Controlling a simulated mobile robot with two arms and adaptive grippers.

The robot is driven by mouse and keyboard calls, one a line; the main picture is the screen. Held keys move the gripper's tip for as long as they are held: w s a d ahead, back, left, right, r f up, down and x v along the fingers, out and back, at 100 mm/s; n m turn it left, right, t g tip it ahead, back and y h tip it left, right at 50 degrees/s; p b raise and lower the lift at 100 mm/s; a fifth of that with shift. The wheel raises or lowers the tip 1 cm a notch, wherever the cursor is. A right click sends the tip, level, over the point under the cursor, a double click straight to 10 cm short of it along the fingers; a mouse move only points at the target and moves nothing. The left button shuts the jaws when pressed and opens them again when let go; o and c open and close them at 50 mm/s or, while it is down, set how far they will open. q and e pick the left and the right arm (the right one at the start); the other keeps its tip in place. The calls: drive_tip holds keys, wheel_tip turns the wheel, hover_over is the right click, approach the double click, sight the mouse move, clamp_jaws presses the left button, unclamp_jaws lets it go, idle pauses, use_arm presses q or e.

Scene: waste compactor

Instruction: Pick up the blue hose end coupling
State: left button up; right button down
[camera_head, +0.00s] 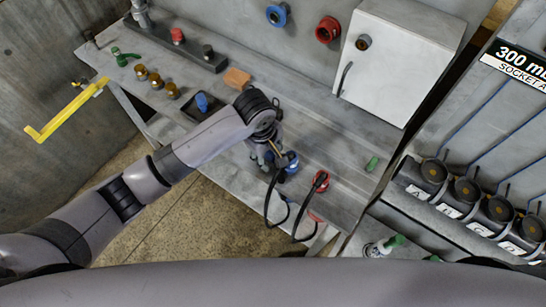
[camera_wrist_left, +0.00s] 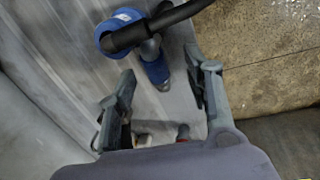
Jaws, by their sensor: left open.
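The blue hose end coupling (camera_head: 291,161) is on the grey workbench (camera_head: 330,135) in the head view, with a black hose (camera_head: 268,202) at it. My left gripper (camera_head: 268,160) is beside it, partly hidden by its own wrist. In the left wrist view, the blue coupling (camera_wrist_left: 156,68) lies ahead of the left gripper (camera_wrist_left: 160,88), roughly between the two spread fingers. The black hose end (camera_wrist_left: 150,32) crosses its upper blue ring. The fingers look apart from the coupling, and nothing is held. My right gripper is not in view.
A red coupling (camera_head: 320,181) with a black hose stands just right of the blue one. An orange block (camera_head: 237,78) and a dark tray with a blue piece (camera_head: 202,101) lie left. A white cabinet (camera_head: 395,60) stands behind. A green piece (camera_head: 372,163) lies right.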

sight(272, 156)
use_arm(q)
drive_tip(key=shift+w+d+f+p, duration=0.1)
drive_tip(key=shift+w+f+p, duration=0.2)
drive_tip(key=shift+f, duration=0.3)
drive_tip(key=f, duration=0.2)
drive_tip(key=w+f+p, duration=0.1)
drive_tip(key=f, duration=0.1)
drive_tip(key=shift+d, duration=0.35)
drive_tip(key=shift+s, duration=0.1)
clamp_jaws()
drive_tip(key=shift+r, duration=0.1)
